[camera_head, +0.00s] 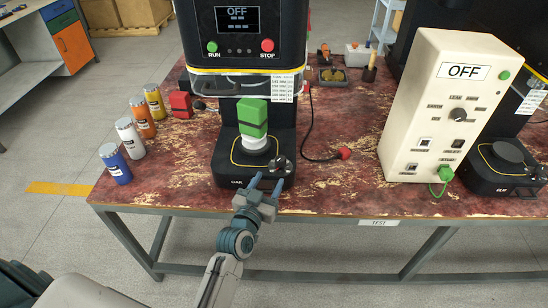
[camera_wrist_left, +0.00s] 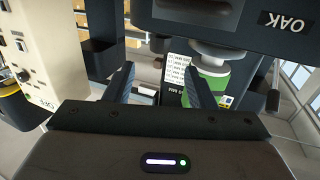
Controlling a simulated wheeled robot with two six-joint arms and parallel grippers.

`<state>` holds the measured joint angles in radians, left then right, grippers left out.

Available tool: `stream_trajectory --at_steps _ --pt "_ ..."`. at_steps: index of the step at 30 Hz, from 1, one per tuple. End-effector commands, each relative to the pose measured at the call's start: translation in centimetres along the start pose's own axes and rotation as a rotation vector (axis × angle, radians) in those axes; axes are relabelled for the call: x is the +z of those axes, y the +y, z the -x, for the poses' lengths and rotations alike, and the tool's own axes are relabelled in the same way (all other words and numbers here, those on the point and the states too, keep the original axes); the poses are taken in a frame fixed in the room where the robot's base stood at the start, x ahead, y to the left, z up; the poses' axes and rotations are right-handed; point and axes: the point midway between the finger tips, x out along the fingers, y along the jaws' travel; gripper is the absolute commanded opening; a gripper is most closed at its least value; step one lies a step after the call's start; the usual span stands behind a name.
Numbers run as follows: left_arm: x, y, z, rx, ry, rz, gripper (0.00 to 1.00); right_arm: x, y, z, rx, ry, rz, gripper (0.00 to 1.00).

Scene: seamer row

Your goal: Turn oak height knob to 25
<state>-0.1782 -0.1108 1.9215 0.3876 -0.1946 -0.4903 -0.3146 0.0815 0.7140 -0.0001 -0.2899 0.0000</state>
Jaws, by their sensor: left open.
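The oak seamer (camera_head: 230,172) is the black machine in the middle of the head view, with an OAK label on its base. That label is upside down in the left wrist view (camera_wrist_left: 288,20). A dark knob (camera_head: 281,164) is on the base's front right; its setting is too small to read. My left gripper (camera_head: 266,183) is open and empty, its two fingers pointing at the knob from the front. I cannot tell whether they touch it. The fingers also show apart in the left wrist view (camera_wrist_left: 160,85). My right gripper is in neither view.
Several cans (camera_head: 130,137) and a red block (camera_head: 181,105) stand left. A cream control box (camera_head: 438,100) and another seamer (camera_head: 505,165) stand right. The display (camera_head: 237,18) reads OFF.

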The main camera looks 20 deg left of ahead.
Motion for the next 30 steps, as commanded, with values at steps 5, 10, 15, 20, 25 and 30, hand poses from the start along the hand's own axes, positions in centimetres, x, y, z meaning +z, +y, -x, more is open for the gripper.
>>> stream_trajectory --at_steps 5,10,15,20,25,30 --pt "-0.4 -0.1 -2.8 0.0 0.002 -0.002 0.5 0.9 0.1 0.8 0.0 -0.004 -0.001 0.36" --pt "-0.3 -0.1 -6.1 0.0 0.001 -0.001 0.5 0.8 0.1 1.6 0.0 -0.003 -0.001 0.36" --pt "-0.2 -0.1 -8.7 -0.001 0.001 0.0 0.5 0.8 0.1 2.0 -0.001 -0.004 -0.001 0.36" --pt "-0.1 -0.1 -9.9 -0.001 0.001 0.0 0.5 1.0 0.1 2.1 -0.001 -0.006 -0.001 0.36" --pt "0.0 -0.1 -10.2 -0.002 0.001 0.0 0.5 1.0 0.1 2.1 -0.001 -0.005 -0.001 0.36" --pt "0.0 -0.1 -10.1 -0.002 0.001 0.0 0.46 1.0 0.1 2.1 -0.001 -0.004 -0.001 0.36"
